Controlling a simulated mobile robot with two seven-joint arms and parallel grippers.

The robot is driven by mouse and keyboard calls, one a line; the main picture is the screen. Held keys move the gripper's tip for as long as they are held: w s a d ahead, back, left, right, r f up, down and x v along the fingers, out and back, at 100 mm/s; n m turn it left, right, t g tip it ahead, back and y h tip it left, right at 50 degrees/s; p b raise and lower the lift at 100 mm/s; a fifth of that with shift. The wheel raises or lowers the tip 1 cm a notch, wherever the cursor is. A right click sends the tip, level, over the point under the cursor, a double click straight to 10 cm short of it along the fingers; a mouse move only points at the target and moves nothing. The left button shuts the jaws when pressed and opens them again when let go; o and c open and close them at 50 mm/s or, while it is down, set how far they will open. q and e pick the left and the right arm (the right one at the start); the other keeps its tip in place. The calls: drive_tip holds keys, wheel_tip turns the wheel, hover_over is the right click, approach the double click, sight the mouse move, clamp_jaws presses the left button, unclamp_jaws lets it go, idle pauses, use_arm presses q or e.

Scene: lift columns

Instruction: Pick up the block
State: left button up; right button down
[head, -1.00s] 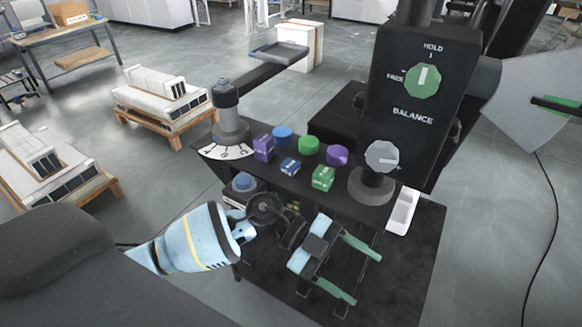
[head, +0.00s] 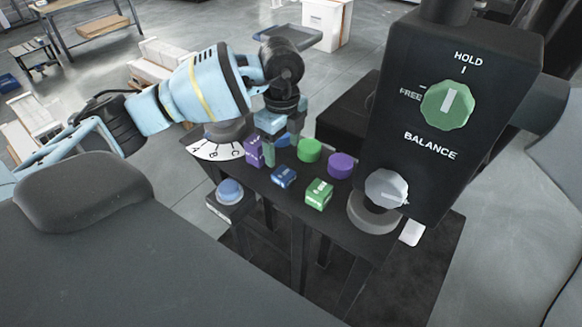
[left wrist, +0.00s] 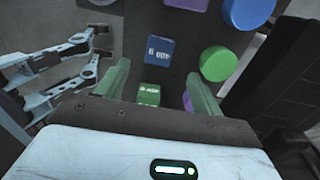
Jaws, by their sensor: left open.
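Three cube blocks stand on a dark shelf (head: 300,222): a purple block (head: 254,154), a blue block (head: 284,177) and a green block (head: 319,194). Blue, green (head: 309,150) and purple (head: 341,165) round pieces stand behind them. My left gripper (head: 281,146) is open and empty, pointing down over the shelf, and partly covers the purple block and blue round piece. In the left wrist view, the green block (left wrist: 149,95) shows between the fingers, with the blue block (left wrist: 159,50) beyond. I cannot tell the gripper's height above them. My right gripper is out of view.
A black control box (head: 455,110) with a green knob (head: 447,106) and a grey knob (head: 386,188) stands right of the blocks. A blue button (head: 230,191) is at the shelf's front left. A lettered dial (head: 216,150) lies at the left.

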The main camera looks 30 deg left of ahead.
sight(283, 172)
use_arm(q)
drive_tip(key=shift+s+f, duration=0.2)
drive_tip(key=shift+f, duration=0.75)
drive_tip(key=shift+w+a+f, duration=0.1)
drive_tip(key=shift+w+f, duration=0.05)
drive_tip(key=shift+f, duration=2.9)
drive_tip(key=shift+r, duration=0.1)
drive_tip(key=c, duration=1.3)
